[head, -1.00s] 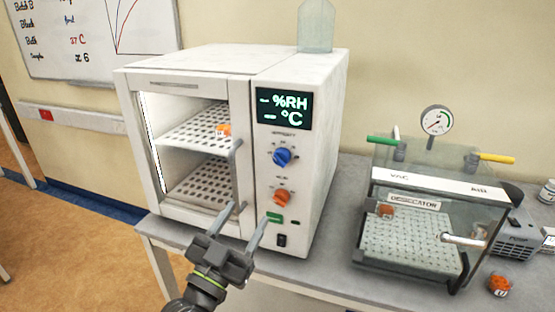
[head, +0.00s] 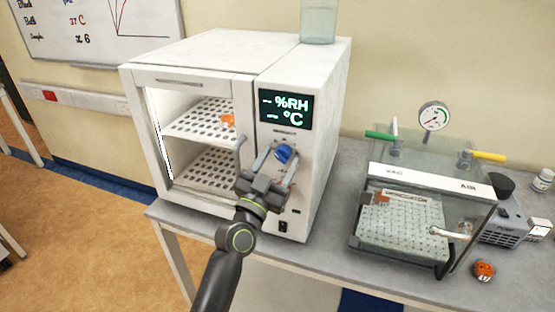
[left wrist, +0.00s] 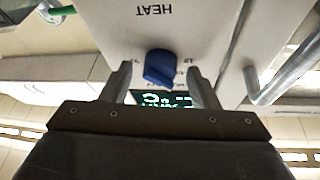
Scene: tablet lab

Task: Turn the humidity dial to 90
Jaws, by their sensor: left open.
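The blue humidity dial (head: 283,153) sits on the front panel of the white cabinet (head: 200,55), below the dark display (head: 285,109) reading "-- %RH" and "-- °C". My left gripper (head: 266,160) is open in front of the panel, one finger left of the dial and one right of it. In the left wrist view the blue dial (left wrist: 160,68) appears between the two fingertips (left wrist: 160,80), with a gap on each side. I cannot tell whether the fingers reach its depth. My right gripper is not in view.
The chamber holds perforated shelves (head: 205,165) with an orange item (head: 227,120) on the upper one. A clear desiccator box (head: 425,205) with green and yellow handles stands right on the bench. Another orange item (head: 484,270) lies near the bench's front edge.

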